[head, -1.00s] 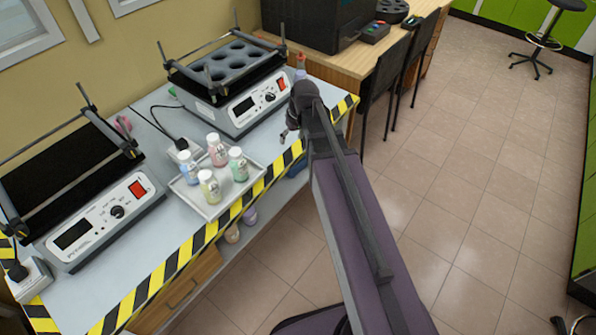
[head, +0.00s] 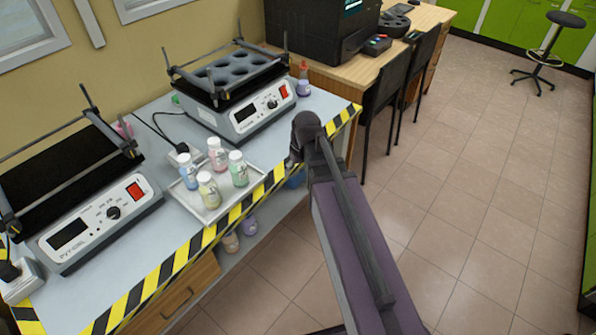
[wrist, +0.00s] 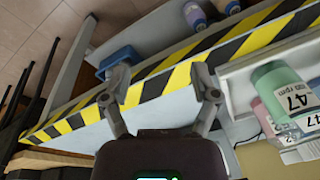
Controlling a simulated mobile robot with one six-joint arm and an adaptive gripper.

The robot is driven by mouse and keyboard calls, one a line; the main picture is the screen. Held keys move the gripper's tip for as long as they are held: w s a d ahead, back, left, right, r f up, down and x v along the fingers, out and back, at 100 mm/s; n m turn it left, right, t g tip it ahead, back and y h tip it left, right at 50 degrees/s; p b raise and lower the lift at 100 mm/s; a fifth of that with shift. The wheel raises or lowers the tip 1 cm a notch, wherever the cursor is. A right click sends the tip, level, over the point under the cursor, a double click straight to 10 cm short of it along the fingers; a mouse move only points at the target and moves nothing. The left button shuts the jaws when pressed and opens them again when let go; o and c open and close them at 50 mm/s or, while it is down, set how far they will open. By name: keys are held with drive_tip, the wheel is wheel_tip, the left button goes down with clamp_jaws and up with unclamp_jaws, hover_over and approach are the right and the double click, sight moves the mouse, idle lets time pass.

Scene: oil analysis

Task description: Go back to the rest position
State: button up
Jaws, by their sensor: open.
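My gripper (wrist: 162,88) shows in the wrist view with its two fingers spread apart and nothing between them. It is over the yellow-and-black striped edge of the bench, beside the tray (wrist: 240,98). In the head view my arm reaches up from the bottom, and its far end is near the striped edge; the fingers are hidden there. The green bottle (wrist: 282,90) also shows in the wrist view, labelled 47.
A shaker with round holes (head: 243,115) and a flat-topped shaker (head: 107,222) stand on the bench. More bottles (wrist: 196,18) sit on a shelf below. Chairs (head: 385,88) stand at the desk. The floor at right is open.

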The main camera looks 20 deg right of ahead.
drive_tip(key=s+m+g+h, duration=0.1)
drive_tip(key=s+m, duration=0.1)
drive_tip(key=s, duration=0.8)
wheel_tip(320, 180, up, 14)
drive_tip(key=w+p, duration=0.1)
drive_tip(key=p, duration=1.3)
drive_tip(key=shift+w+a, duration=0.15)
drive_tip(key=shift+a, duration=0.1)
